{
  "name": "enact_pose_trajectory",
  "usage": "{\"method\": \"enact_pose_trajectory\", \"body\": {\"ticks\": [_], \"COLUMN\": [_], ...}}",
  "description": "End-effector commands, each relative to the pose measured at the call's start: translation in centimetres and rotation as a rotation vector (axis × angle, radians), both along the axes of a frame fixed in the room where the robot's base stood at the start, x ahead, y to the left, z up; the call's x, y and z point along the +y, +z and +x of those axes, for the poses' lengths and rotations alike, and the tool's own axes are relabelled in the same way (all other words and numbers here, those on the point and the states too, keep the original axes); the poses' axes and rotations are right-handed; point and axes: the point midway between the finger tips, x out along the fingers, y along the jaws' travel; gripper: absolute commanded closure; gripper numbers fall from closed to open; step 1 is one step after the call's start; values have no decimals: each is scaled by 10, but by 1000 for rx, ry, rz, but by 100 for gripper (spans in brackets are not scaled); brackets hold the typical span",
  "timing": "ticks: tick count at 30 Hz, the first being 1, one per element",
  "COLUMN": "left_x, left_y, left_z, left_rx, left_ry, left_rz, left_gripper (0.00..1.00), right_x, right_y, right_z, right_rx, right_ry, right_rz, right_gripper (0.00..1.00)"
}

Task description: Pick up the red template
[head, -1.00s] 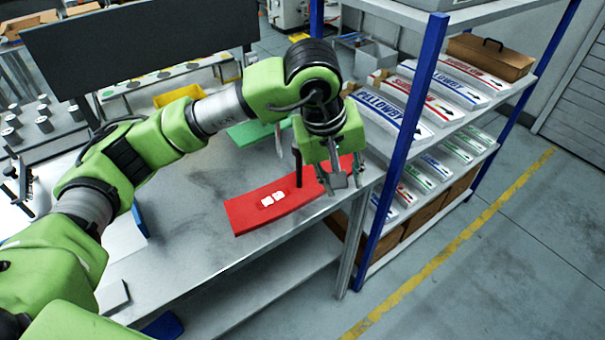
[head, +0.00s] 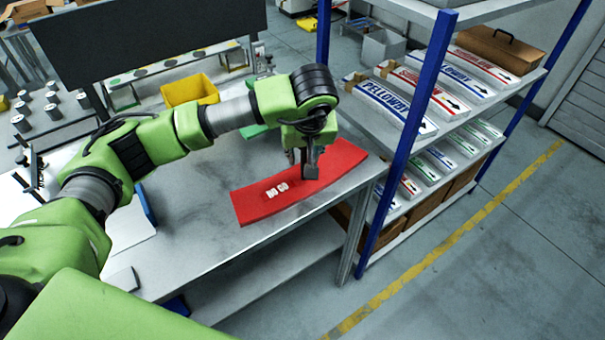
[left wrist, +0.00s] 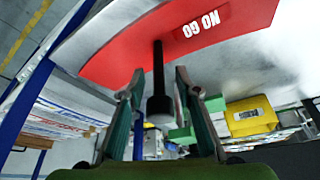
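The red template (head: 255,207) is a curved flat plate with white marks, lying on the metal table near its right end. In the left wrist view the red template (left wrist: 120,55) shows the words "NO GO". A black upright handle (left wrist: 158,75) with a thicker end rises from it. My left gripper (head: 309,180) is over the template's right half. In the left wrist view my left gripper (left wrist: 158,82) is open, with a finger on each side of the handle and gaps visible. In the head view the handle is hidden by the gripper. My right gripper is not visible.
A green piece (head: 254,131) lies behind my left arm on the metal table (head: 190,255). A yellow bin (head: 190,90) is farther back. Bare tabletop lies left of the template.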

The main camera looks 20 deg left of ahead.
Motion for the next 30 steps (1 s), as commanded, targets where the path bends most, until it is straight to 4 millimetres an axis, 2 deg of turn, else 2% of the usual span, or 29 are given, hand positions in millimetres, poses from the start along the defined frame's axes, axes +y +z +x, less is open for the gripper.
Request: {"method": "enact_pose_trajectory", "body": {"ticks": [3,9,17,20,21,30], "left_x": [0,3,3,3,3,3], "left_y": [-14,-37,-40,-40,-39,-38], "left_z": [2,10,11,11,11,12], "left_rx": [7,3,1,1,1,-2], "left_ry": [0,-1,-1,-1,-1,-1], "left_rz": [0,0,-1,-1,-1,-1], "left_gripper": [70,70,70,96,100,100], "right_x": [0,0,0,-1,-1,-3], "right_y": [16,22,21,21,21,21], "right_z": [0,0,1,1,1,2], "right_rx": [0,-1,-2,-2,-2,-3], "right_ry": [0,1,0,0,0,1], "right_rz": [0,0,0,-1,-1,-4], "right_gripper": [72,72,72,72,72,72]}}
